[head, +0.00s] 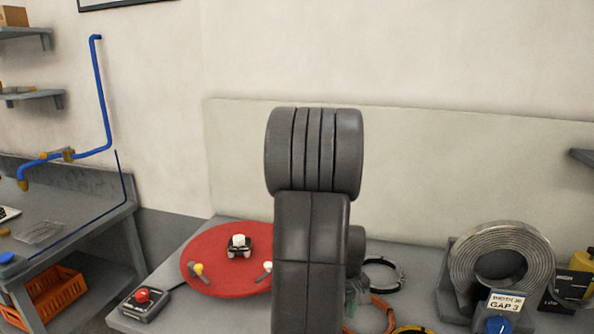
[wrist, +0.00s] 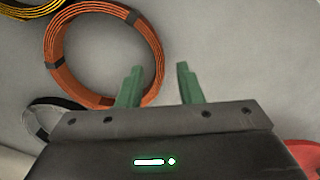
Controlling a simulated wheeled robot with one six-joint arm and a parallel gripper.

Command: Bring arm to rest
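My gripper (wrist: 160,78) shows in the wrist view with its two green fingers apart and nothing between them. In the head view my dark arm stands upright in the middle and hides most of the gripper. The same orange coil (head: 388,312) shows partly in the head view, to the right of the arm.
A red round mat (head: 212,275) with small items lies left of the arm. A red button box (head: 144,303) stands at the table's left front. A large metal coil (head: 470,262) stands at the right. A black coil (head: 401,277) and a yellow coil (wrist: 150,34) lie nearby.

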